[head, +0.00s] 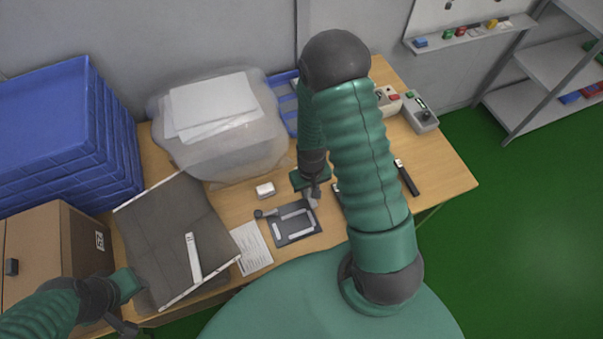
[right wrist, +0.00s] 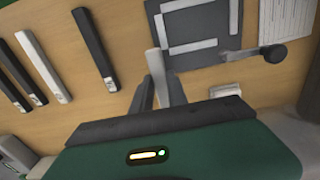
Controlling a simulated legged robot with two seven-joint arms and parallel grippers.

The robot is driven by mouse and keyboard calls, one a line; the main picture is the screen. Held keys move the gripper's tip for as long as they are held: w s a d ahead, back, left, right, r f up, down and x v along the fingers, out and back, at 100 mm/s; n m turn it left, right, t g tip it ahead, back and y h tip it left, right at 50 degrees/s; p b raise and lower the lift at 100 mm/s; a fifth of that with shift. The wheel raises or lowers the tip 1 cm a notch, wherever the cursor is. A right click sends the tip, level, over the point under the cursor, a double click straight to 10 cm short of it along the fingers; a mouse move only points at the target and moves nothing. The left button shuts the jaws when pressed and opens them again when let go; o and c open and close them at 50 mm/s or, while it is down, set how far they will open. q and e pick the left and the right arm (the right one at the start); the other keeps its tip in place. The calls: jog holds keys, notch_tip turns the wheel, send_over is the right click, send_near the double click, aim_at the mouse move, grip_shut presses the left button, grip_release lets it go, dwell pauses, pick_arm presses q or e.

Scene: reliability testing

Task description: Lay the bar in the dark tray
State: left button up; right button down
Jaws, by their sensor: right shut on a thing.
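A wide, dark grey tray-like panel (head: 150,225) with white edges lies at the left of the table in the head view. One pale bar (head: 193,258) lies on it. My right gripper (head: 313,195) is over the table at the far edge of a small dark plate. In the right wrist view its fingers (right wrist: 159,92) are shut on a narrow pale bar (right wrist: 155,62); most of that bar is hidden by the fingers. My left gripper (head: 125,328) is at the bottom left, near the panel's front left corner; its jaws are too unclear to read.
The dark plate (head: 282,238) carries pale strips and a round-knobbed lever. Dark bars (right wrist: 95,50) and a pale bar (right wrist: 43,65) lie on the table. Blue crates (head: 60,130), a cardboard box (head: 45,250) and a filled clear bag (head: 220,150) stand around the left and back.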

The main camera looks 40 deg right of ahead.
jog(key=w+d, duration=0.1)
jog(key=w, duration=0.1)
jog(key=w+d, duration=0.1)
jog(key=w+d+p, duration=0.1)
jog(key=w, duration=0.1)
jog(key=shift+w+d+f, duration=0.1)
jog(key=shift+w+f, duration=0.25)
jog(key=shift+w+d, duration=0.2)
jog(key=shift+d, duration=0.05)
jog(key=shift+f, duration=0.3)
notch_tip(320, 180, down, 3)
jog(key=shift+r+p, duration=0.2)
jog(key=shift+p, duration=0.25)
jog(key=shift+w+f, duration=0.25)
jog(key=c, duration=1.6)
grip_release()
jog(key=o, duration=0.3)
jog(key=shift+s+r, duration=0.1)
jog(key=shift+s, duration=0.05)
pick_arm(q)
notch_tip(320, 180, up, 2)
jog(key=shift+w+d, duration=0.1)
